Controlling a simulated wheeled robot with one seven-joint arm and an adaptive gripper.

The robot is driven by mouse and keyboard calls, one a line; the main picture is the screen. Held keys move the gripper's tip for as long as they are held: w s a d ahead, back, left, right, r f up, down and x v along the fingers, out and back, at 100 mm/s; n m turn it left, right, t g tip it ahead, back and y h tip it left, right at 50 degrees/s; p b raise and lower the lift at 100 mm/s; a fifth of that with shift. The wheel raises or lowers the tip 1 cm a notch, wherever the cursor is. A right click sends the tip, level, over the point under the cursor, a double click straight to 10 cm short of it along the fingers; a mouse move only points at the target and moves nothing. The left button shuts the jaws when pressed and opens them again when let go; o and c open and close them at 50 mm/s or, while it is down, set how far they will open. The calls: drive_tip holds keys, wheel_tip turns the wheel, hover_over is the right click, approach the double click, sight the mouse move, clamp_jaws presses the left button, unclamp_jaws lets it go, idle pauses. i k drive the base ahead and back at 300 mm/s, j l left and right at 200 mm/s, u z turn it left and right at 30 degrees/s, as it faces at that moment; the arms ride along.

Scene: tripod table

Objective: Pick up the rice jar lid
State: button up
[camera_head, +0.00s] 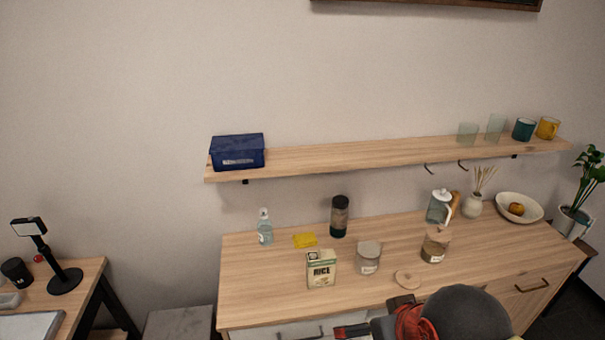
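A round light-wood lid (407,279) with a small knob lies flat on the wooden counter, near its front edge. A glass jar with pale contents (368,257) stands just behind and left of it, apparently without a lid. A rice box (321,269) labelled "RICE" stands left of that jar. Another jar with brown contents (434,247) stands behind and right of the lid. My gripper (376,316) is at the bottom edge, in front of and below the lid, partly cut off. Its two dark fingers appear spread apart, with nothing seen between them.
The wooden counter (260,298) has free room at its front left. A dark bottle (339,217), yellow sponge (305,240), clear bottle (265,227), glass pitcher (439,207) and fruit bowl (532,212) stand farther back. A wall shelf (350,157) hangs above the counter's back.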

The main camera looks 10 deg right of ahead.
sight(407, 279)
drive_tip(key=z, duration=0.9)
